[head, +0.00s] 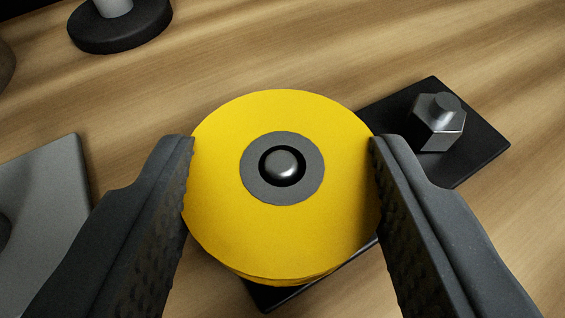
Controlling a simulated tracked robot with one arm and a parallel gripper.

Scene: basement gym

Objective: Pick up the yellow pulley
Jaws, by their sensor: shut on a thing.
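The yellow pulley (225,150) is a thick round disc with a grey ring and a dark hole at its centre. A rounded metal pin end (282,163) shows inside the hole. My gripper (282,145) is shut on the pulley, with one dark ridged finger against its left side and one against its right. The pulley sits over a black plate (390,115), which shows at its upper right and below it. Whether the pulley touches the plate is hidden.
A metal hex nut on a bolt (437,122) stands on the plate's right end. A grey plate (45,200) lies at the left. A black round base with a light post (120,28) stands at the upper left. Bare wooden surface (300,45) lies beyond the pulley.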

